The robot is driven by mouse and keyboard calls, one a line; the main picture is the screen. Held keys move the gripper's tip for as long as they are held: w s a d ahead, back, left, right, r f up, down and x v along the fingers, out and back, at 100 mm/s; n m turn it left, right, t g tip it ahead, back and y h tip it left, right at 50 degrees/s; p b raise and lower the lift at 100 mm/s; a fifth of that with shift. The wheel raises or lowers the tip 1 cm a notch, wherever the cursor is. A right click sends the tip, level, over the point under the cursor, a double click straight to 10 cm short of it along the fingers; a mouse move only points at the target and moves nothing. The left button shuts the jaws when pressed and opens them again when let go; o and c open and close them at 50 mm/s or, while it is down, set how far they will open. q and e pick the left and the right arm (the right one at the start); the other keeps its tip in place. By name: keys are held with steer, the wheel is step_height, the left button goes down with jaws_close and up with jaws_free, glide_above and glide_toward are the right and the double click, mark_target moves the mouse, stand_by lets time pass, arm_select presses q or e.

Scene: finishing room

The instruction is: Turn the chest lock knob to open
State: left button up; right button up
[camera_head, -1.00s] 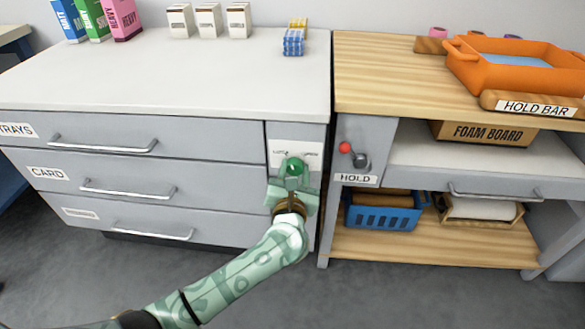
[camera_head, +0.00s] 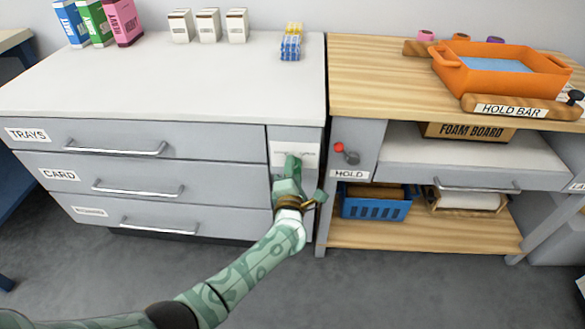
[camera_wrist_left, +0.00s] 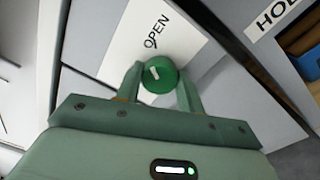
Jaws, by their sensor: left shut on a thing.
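The green round lock knob (camera_wrist_left: 160,75) sits on the white label plate of the grey chest's narrow right panel. A short white mark shows on its face, and the word OPEN is printed on the plate (camera_wrist_left: 135,45) beside it. In the wrist view my left gripper (camera_wrist_left: 161,80) has one finger on each side of the knob and is shut on it. In the head view my left gripper (camera_head: 291,174) is tilted at the panel, below the white plate (camera_head: 293,153), and mostly hides the knob. My right gripper is not in view.
The chest's drawers, labelled TRAYS (camera_head: 120,148) and CARD, are closed. To the right, a wooden bench (camera_head: 375,85) has a HOLD panel with a red-tipped lever (camera_head: 346,153). An orange tray (camera_head: 445,67) and the HOLD BAR (camera_head: 470,104) lie on top.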

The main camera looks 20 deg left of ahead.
arm_select(q)
steer(key=shift+d+m+p, duration=0.1)
steer(key=shift+m+p, duration=0.25)
steer(key=shift+m, duration=0.85)
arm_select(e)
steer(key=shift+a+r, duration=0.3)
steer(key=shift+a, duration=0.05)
arm_select(q)
steer(key=shift+f, duration=0.1)
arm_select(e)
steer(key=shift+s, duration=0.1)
arm_select(q)
steer(key=o, duration=1)
steer(key=shift+s, duration=0.15)
steer(key=p+v, duration=0.5)
steer(key=v, duration=1.1)
steer(key=shift+p, duration=0.35)
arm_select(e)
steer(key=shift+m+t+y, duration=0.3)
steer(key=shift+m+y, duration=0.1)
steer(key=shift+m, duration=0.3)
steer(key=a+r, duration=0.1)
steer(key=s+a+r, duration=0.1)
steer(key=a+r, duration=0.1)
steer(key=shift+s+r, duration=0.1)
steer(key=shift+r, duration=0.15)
